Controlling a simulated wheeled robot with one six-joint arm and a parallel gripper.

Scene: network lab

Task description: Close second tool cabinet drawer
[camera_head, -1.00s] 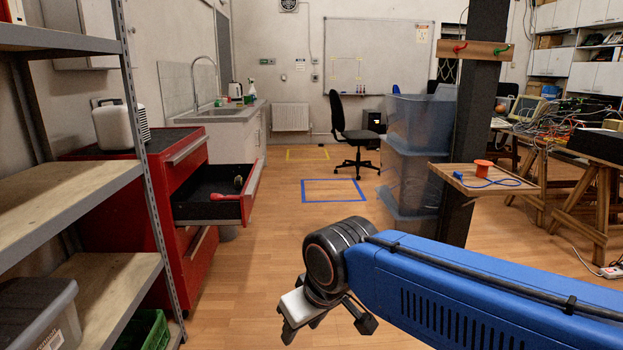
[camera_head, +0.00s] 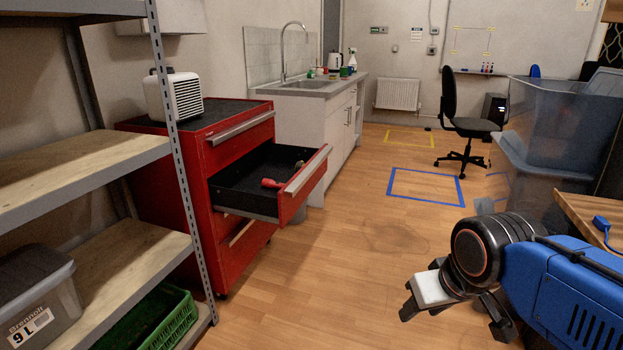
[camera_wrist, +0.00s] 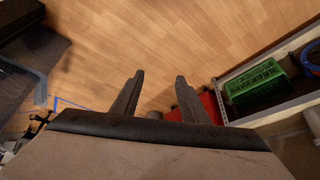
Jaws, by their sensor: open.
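The red tool cabinet (camera_head: 228,156) stands at the left behind the shelf post, and a bit of it shows in the wrist view (camera_wrist: 207,103). Its second drawer (camera_head: 299,187) is pulled out to the right, with a grey handle edge along its front. A red-handled tool (camera_head: 270,183) and another small item lie inside. The drawers above and below look shut. My gripper (camera_head: 455,318) is at the lower right, well apart from the drawer and over the floor. In the wrist view its two fingers (camera_wrist: 157,98) are spread with nothing between them.
A metal shelf (camera_head: 90,185) with wooden boards stands at the left front, holding a grey bin (camera_head: 35,300) and a green crate (camera_head: 150,325). Clear stacked bins (camera_head: 560,125) stand at the right. A sink counter (camera_head: 310,88) is behind the cabinet. The middle floor is clear.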

